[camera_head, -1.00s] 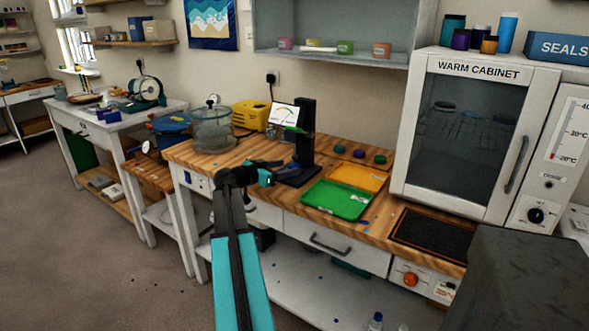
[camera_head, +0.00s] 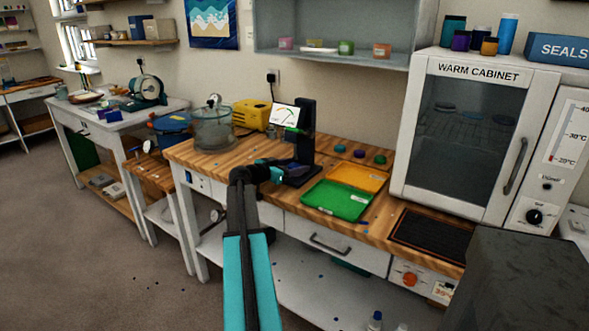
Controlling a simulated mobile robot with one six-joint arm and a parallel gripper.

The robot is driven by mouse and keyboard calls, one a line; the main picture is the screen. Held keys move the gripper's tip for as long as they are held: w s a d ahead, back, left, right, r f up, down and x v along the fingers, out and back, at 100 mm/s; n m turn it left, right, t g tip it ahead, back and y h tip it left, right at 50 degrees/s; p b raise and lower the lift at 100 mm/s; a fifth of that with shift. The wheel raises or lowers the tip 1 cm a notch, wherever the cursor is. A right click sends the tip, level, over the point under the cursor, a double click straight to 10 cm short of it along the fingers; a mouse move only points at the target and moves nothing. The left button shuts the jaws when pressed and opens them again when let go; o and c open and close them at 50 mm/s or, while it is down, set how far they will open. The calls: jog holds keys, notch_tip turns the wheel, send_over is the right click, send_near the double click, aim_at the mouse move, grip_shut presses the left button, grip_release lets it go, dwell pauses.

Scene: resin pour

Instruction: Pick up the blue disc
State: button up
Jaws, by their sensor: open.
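The small blue disc (camera_head: 339,148) lies on the wooden bench (camera_head: 222,160) near its back edge, left of a purple disc (camera_head: 359,153) and a green disc (camera_head: 380,159). My gripper (camera_head: 290,164) is over the bench, left of and nearer than the blue disc, in front of the black stand. It is open and apart from the disc. Its fingers are small and dark against the stand, so their detail is hard to make out.
A green tray (camera_head: 336,201) and an orange tray (camera_head: 358,177) lie to the right. A glass vessel (camera_head: 213,130) stands left. The warm cabinet (camera_head: 474,71) stands right.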

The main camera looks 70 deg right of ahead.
jog(key=c, duration=1.2)
jog(key=shift+c, duration=0.2)
jog(key=shift+r, duration=0.15)
jog(key=shift+r, duration=0.4)
jog(key=shift+w+a+r, duration=0.1)
jog(key=shift+a+r, duration=0.05)
jog(key=shift+r, duration=0.05)
jog(key=f+b+v, duration=0.2)
jog(key=f+v, duration=0.1)
jog(key=v, duration=1.4)
jog(key=shift+w+a+f+b, duration=0.2)
jog(key=shift+a+f+b, duration=0.1)
jog(key=shift+a, duration=0.2)
